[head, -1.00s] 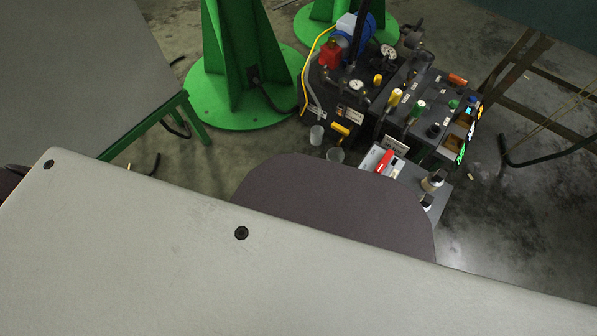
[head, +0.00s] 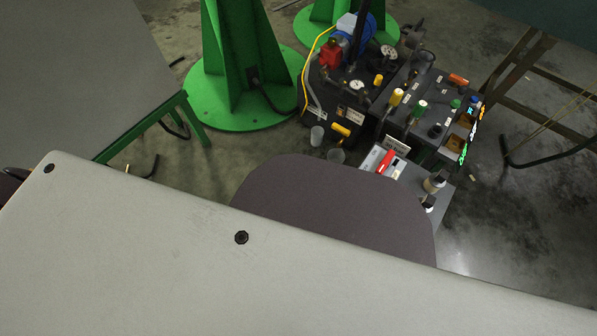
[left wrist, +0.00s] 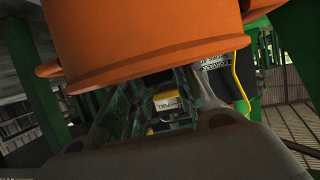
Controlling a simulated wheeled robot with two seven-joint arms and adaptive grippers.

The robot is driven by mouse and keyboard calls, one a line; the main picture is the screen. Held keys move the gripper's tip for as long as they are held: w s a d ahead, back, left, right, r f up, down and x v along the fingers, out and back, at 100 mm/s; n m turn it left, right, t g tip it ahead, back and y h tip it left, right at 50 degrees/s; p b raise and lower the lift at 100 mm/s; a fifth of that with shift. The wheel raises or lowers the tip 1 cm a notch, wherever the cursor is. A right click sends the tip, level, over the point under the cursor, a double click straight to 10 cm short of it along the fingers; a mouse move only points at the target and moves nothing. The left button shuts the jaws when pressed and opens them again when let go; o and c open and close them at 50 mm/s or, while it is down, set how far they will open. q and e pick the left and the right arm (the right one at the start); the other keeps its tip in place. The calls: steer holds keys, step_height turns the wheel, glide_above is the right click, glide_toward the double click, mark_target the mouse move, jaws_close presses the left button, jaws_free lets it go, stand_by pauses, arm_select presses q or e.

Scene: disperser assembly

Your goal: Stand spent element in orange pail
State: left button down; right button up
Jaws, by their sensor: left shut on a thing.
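The orange pail (left wrist: 150,35) fills the upper part of the left wrist view, very close to the camera, with its rim band crossing above my fingers. My left gripper (left wrist: 165,95) reaches in from the bottom of that view, and its fingertips pass out of sight behind the pail's rim. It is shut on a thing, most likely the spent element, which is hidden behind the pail. I cannot see how deep or upright the element is. In the head view neither gripper, nor the pail, nor the element can be made out. My right gripper is in neither view.
In the head view a large pale panel (head: 130,250) blocks the foreground. Beyond it stands a machine (head: 400,110) with gauges and coloured knobs, beside a green pedestal (head: 235,90). A grey tray (head: 412,185) holds small parts. Concrete floor (head: 540,215) is open at the right.

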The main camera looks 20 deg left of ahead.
arm_select(q)
steer(key=shift+f, duration=0.25)
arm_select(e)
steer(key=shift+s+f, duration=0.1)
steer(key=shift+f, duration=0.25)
arm_select(q)
steer(key=c, duration=1.2)
jaws_free()
steer(key=shift+o, duration=0.2)
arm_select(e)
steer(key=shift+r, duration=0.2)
arm_select(q)
steer(key=shift+r, duration=0.2)
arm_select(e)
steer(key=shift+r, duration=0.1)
